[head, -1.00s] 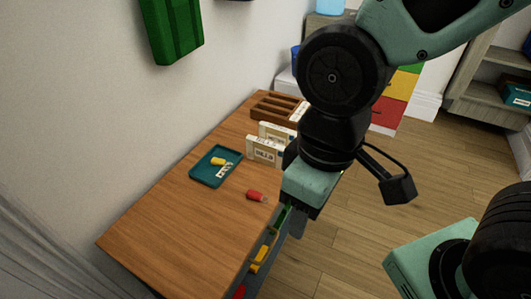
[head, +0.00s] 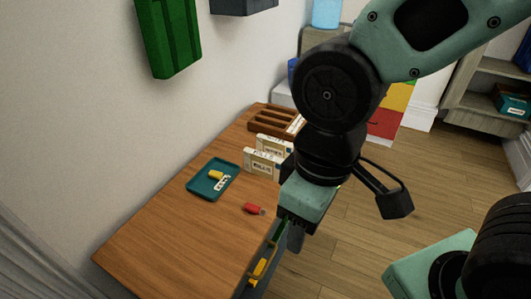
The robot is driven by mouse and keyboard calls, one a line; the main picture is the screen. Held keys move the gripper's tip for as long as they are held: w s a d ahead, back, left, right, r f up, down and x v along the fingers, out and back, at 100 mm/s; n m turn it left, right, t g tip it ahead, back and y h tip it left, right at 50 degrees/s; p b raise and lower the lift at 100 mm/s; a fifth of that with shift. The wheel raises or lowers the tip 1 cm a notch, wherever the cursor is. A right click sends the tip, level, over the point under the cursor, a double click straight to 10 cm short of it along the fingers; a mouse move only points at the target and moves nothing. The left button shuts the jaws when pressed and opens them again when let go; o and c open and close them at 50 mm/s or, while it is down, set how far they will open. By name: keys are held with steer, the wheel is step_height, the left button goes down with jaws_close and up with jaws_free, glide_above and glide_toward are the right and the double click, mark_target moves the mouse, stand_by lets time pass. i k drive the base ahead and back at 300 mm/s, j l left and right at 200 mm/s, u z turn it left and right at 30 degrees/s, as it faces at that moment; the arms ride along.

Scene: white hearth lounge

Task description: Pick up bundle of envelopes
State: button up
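Two white upright blocks with dark print stand at the table's right edge. The nearer one (head: 262,161) and the farther one (head: 270,145) may be envelope bundles or cassette-like boxes; I cannot tell. A pale flat item (head: 295,124) lies at the right end of the wooden organiser, partly hidden by my arm. I cannot make out a bundle of envelopes for sure. My gripper (head: 292,232) points down at the table's front right edge, by the open drawer. Its fingers are dark and partly hidden, so its opening and contents are unclear.
The drawer holds a yellow item (head: 260,270). Open floor lies to the right.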

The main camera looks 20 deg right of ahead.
mark_target(267, 165)
steer(key=l+u, duration=0.2)
steer(key=u, duration=0.25)
steer(key=i+l+u, duration=0.1)
steer(key=l+u, duration=0.2)
steer(key=u, duration=0.15)
steer(key=l+u, duration=0.2)
steer(key=u, duration=0.25)
